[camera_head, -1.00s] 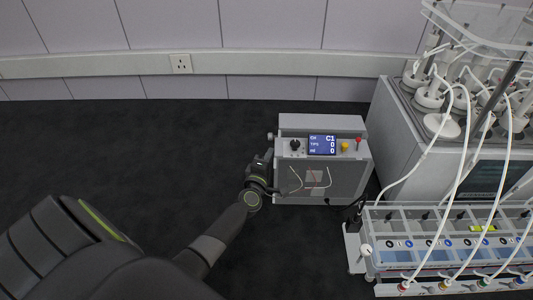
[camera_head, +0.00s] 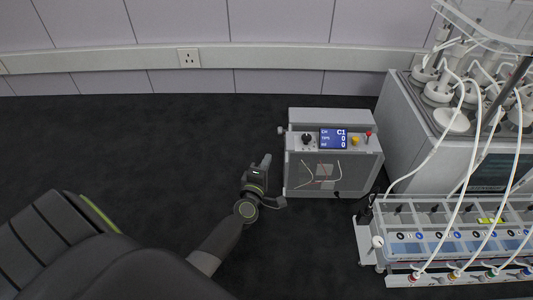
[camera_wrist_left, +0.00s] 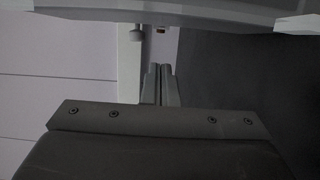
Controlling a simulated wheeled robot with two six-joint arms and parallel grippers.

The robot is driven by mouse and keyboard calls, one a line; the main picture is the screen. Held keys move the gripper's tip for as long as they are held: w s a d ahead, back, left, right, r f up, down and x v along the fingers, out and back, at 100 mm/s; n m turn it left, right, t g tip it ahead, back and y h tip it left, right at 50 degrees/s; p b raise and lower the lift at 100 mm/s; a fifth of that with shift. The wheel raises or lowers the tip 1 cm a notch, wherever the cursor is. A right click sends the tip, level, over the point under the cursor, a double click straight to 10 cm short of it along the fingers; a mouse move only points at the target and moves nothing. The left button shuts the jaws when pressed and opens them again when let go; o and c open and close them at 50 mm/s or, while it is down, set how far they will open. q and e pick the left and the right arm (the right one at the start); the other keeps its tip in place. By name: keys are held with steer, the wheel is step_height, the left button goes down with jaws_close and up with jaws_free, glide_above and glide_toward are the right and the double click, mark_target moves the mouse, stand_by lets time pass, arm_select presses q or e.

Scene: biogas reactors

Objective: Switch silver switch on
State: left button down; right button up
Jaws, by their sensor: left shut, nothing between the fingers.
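A grey control box (camera_head: 306,178) with a lit blue display (camera_head: 334,138) stands on the dark surface in the head view. Its top panel has a black knob (camera_head: 306,139), a yellow button (camera_head: 355,141) and a red-tipped control (camera_head: 368,134). A small grey knob (camera_head: 281,130) sticks out at its upper left side. I cannot tell for sure which part is the silver switch. My left gripper (camera_head: 265,163) is just left of the box, apart from it. My right gripper is not in view.
A socket (camera_head: 189,57) is on the wall rail.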

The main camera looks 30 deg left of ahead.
arm_select(q)
steer(key=v, duration=0.4)
steer(key=shift+s+d, duration=0.15)
steer(key=shift+s, duration=0.2)
steer(key=shift+d, duration=0.2)
